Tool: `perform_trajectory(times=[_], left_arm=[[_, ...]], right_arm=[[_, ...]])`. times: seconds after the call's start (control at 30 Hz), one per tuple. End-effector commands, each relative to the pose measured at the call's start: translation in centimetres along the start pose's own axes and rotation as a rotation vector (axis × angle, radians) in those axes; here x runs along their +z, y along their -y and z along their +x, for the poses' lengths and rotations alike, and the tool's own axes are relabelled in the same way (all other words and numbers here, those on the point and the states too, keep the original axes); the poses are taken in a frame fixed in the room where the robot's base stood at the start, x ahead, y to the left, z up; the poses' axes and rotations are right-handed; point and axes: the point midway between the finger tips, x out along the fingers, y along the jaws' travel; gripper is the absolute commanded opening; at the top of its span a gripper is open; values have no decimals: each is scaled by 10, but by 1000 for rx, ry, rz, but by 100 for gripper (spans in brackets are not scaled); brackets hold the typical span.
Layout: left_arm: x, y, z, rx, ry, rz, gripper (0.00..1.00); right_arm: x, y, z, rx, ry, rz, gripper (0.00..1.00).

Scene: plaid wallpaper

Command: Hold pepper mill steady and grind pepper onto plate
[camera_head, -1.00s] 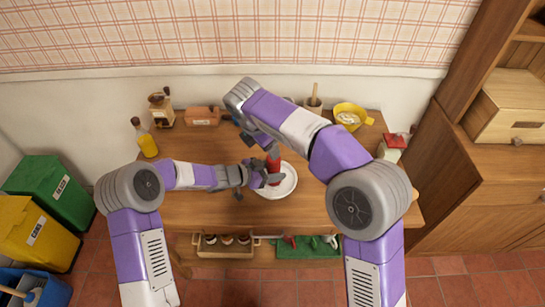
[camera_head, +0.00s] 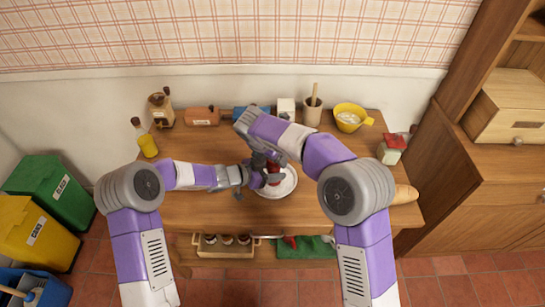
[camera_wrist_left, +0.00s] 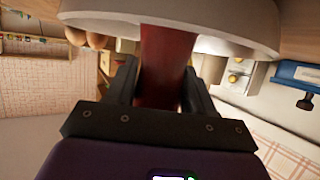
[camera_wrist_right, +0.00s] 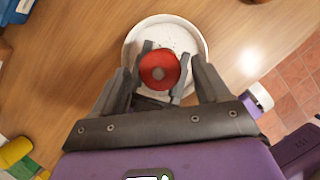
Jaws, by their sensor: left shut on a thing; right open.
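The red pepper mill (camera_wrist_right: 158,70) stands over the white plate (camera_wrist_right: 136,37), seen from above in the right wrist view. In the left wrist view its red body (camera_wrist_left: 165,65) is between the left fingers. My left gripper (camera_head: 266,181) is shut on the mill's body from the left, above the plate (camera_head: 288,187). My right gripper (camera_wrist_right: 158,75) is open above the mill, its fingers to either side of the mill's top in the picture. Whether they touch it I cannot tell. In the head view the right gripper and arm partly hide the mill.
On the wooden table (camera_head: 200,212) stand an oil bottle (camera_head: 146,142), a coffee grinder (camera_head: 161,108), a yellow bowl (camera_head: 349,117), a utensil pot (camera_head: 312,111) and a red-topped jar (camera_head: 391,149). A bread loaf (camera_head: 405,194) lies at the right. The table's front left is clear.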

Motion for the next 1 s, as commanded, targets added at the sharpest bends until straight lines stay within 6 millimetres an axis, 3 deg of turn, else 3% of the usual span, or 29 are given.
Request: perform_trajectory(times=[0.4,0.77,1.0], left_arm=[[-1,0,0,0,-1,1,18],[-1,0,0,0,-1,1,18],[0,0,0,0,-1,0,18]], right_arm=[[0,0,10,1,0,1,75],[0,0,9,1,-1,1,22],[0,0,9,-7,-1,20,19]])
